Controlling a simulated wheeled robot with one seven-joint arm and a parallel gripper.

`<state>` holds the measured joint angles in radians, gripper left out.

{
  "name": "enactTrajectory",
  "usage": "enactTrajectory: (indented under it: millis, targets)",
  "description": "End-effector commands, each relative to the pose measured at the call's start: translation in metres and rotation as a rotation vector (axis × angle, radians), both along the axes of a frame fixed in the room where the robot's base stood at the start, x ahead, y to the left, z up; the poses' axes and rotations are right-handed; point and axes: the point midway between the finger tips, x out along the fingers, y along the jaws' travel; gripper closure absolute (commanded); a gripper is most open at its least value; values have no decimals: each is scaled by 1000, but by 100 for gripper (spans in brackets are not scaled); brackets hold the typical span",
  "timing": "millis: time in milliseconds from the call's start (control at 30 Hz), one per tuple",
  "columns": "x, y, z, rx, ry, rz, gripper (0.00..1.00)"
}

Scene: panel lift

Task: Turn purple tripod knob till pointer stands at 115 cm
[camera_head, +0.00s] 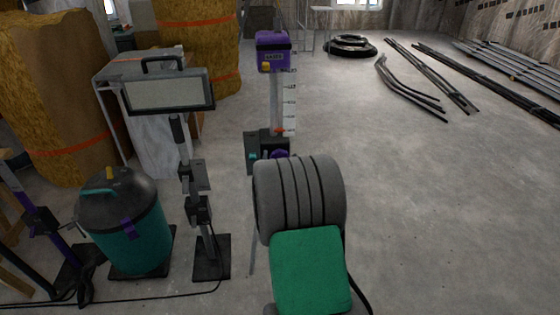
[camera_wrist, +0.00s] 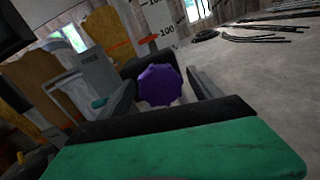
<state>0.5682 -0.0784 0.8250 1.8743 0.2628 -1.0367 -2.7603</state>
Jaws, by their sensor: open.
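The purple knob (camera_wrist: 160,85) is lobed and faces me in the middle of the wrist view. It sits on the dark clamp of the tripod column. In the camera_head view the knob (camera_head: 279,154) shows just above my arm, partly hidden. My gripper (camera_wrist: 160,81) is open, with one finger on each side of the knob; contact cannot be told. The orange pointer (camera_wrist: 149,42) stands near the 100 mark on the white scale (camera_wrist: 150,18). The pointer (camera_head: 284,131) also shows low on the column in the camera_head view, below a purple laser-like device (camera_head: 272,50).
A work lamp (camera_head: 168,92) on a stand and a teal vacuum (camera_head: 127,225) stand at the left, with a cable on the floor. Wrapped straw-coloured bales (camera_head: 55,85) are behind. Pipes and a coil (camera_head: 350,46) lie at the back right. The right floor is clear.

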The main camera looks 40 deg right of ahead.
Motion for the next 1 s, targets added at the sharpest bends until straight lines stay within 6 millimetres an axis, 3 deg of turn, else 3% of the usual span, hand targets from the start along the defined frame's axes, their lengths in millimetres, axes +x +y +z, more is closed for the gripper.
enactTrajectory:
  millis: [300, 1000]
  targets:
    - [6, -4, 0, 2, 1, 1, 26]
    - [5, -4, -1, 2, 1, 0, 83]
